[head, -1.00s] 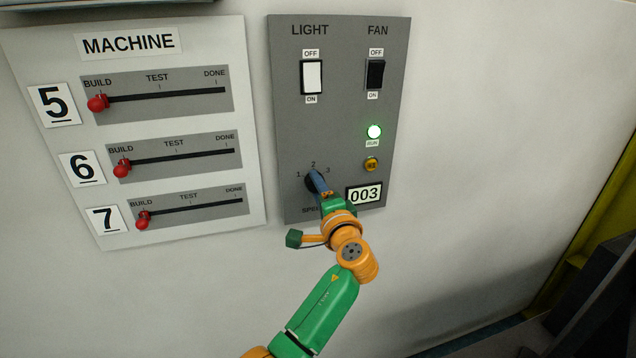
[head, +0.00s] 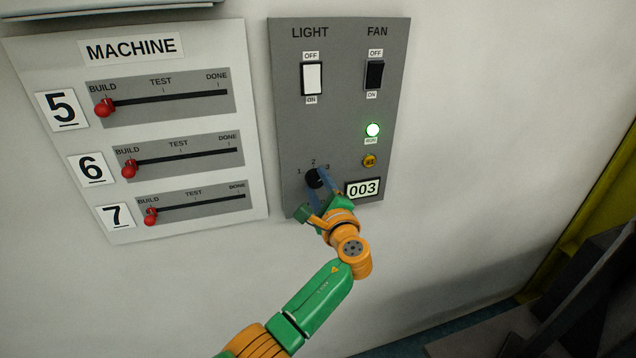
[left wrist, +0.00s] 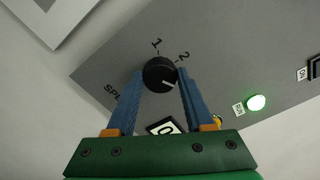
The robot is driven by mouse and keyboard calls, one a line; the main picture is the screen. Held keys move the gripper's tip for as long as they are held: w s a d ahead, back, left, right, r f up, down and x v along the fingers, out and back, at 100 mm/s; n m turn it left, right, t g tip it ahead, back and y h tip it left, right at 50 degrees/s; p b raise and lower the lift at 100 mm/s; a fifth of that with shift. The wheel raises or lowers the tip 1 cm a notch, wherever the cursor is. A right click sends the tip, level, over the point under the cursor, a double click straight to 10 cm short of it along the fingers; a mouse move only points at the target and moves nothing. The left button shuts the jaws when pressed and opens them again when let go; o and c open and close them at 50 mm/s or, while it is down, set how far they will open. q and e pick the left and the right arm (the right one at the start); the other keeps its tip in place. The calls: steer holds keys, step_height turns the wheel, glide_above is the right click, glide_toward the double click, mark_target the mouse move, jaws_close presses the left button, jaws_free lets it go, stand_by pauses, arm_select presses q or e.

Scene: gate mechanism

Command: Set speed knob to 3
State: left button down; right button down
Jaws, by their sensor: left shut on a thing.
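The black speed knob (head: 314,178) is at the lower left of the grey LIGHT/FAN panel (head: 340,130), with 1, 2 and 3 marked around it. My left gripper (head: 320,180) has its blue fingers on either side of the knob and is shut on it. In the left wrist view the knob (left wrist: 160,74) sits between the fingertips. Its white mark points to the right, past the 2. The 3 is hidden in that view, behind the right finger. My right gripper is not in view.
A display (head: 362,188) reading 003 is right of the knob, close to my gripper. Above it are a yellow button (head: 370,161) and a lit green lamp (head: 373,130). The light switch (head: 312,78) and fan switch (head: 375,75) are higher. The MACHINE panel (head: 255,150) with red sliders is left.

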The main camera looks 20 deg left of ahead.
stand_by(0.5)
arm_select(q)
steer(key=shift+c, duration=1.4)
jaws_free()
steer(key=shift+w, duration=0.1)
steer(key=b+v, duration=0.1)
steer(key=v, duration=0.6)
steer(key=shift+b, duration=0.3)
